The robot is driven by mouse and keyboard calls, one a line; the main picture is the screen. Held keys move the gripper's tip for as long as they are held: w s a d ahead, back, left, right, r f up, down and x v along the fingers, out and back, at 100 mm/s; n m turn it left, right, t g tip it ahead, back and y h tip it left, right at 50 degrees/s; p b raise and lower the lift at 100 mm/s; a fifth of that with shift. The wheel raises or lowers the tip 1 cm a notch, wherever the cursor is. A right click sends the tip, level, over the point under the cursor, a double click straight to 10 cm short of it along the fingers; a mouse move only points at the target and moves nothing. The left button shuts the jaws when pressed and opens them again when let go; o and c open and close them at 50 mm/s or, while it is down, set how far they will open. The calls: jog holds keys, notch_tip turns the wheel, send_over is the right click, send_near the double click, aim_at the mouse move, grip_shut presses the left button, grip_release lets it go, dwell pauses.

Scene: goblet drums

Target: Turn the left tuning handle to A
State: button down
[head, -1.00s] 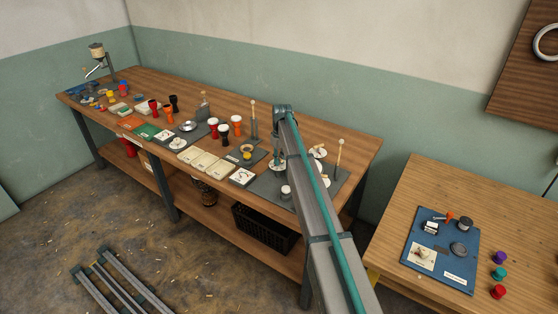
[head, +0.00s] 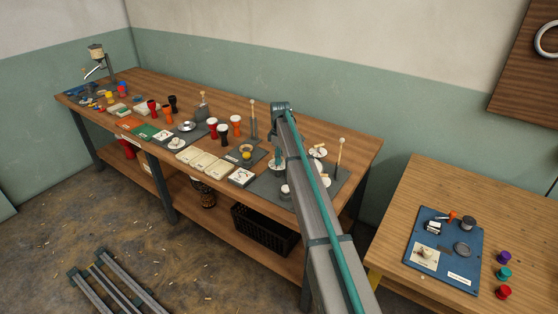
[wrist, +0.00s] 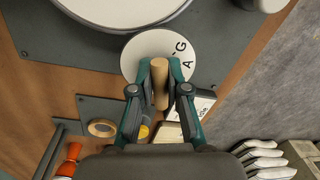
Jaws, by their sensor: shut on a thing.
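The left tuning handle is a pale wooden peg (wrist: 160,88) standing over a round white dial (wrist: 150,42) in the wrist view. The letters G and A show on the dial's right side, with A beside my right fingertip. My gripper (wrist: 160,70) is shut on the peg, one finger on each side. The fingers hide part of the dial, so its other marks cannot be read. In the head view my gripper (head: 278,154) is low over the dial (head: 277,168) at the bench's right part, and the peg is hidden there.
A large round drum top (wrist: 120,8) is close beyond the dial. Another white dial (head: 318,152) and an upright post with a pale knob (head: 341,145) stand to the right. A side table (head: 430,190) is at right.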

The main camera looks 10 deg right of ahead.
jog(key=shift+n, duration=0.3)
jog(key=c, duration=1.2)
grip_release()
jog(key=shift+o, duration=0.2)
jog(key=shift+r, duration=0.1)
notch_tip(320, 180, up, 12)
jog(key=shift+w+d, duration=0.15)
jog(key=shift+w, duration=0.2)
